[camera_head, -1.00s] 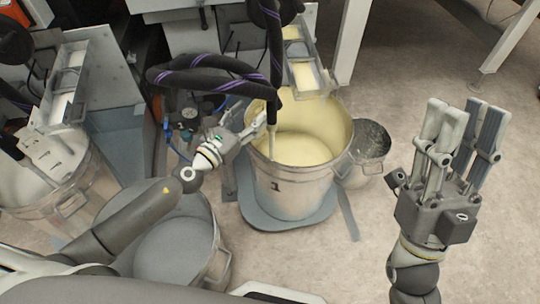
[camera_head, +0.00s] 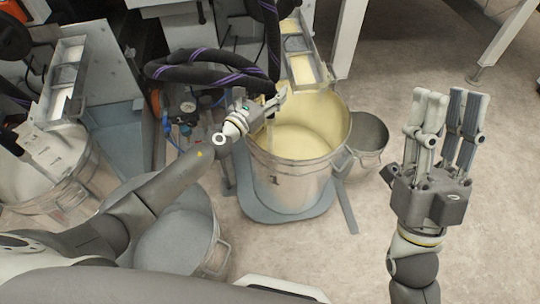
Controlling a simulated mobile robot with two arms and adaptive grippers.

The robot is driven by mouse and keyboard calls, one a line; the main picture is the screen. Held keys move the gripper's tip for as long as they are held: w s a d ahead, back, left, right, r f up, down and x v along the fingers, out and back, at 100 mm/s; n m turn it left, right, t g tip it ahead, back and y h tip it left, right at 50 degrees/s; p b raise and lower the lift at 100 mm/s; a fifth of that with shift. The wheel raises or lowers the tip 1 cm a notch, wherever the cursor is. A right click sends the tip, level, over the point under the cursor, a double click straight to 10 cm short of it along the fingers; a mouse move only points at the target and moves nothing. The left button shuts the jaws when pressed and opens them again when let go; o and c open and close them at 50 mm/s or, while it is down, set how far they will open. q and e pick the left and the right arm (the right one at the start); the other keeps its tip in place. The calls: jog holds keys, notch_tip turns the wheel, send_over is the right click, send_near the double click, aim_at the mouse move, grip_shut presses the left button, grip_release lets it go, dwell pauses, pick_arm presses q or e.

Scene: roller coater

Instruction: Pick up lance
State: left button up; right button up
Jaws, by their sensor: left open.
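The lance (camera_head: 270,134) is a thin, pale rod at the lower end of a black hose with purple stripes. It hangs roughly upright at the left inner side of a metal bucket (camera_head: 292,186) of cream-yellow liquid. My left gripper (camera_head: 272,101) is open at the upper part of the lance, with its fingers beside it. Whether they touch it is too small to tell. My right gripper (camera_head: 446,115) is raised at the right over bare floor, fingers pointing up, open and empty, away from the lance.
The black hose (camera_head: 215,65) loops behind my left gripper. A smaller metal pail (camera_head: 369,150) stands right of the bucket. Another bucket (camera_head: 168,243) is under my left arm, and one stands far left (camera_head: 40,190). A metal trough (camera_head: 302,60) overhangs the bucket. The floor at right is clear.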

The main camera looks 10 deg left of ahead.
pick_arm(q)
grip_shut()
jog(key=shift+r, duration=0.15)
dwell(0.5)
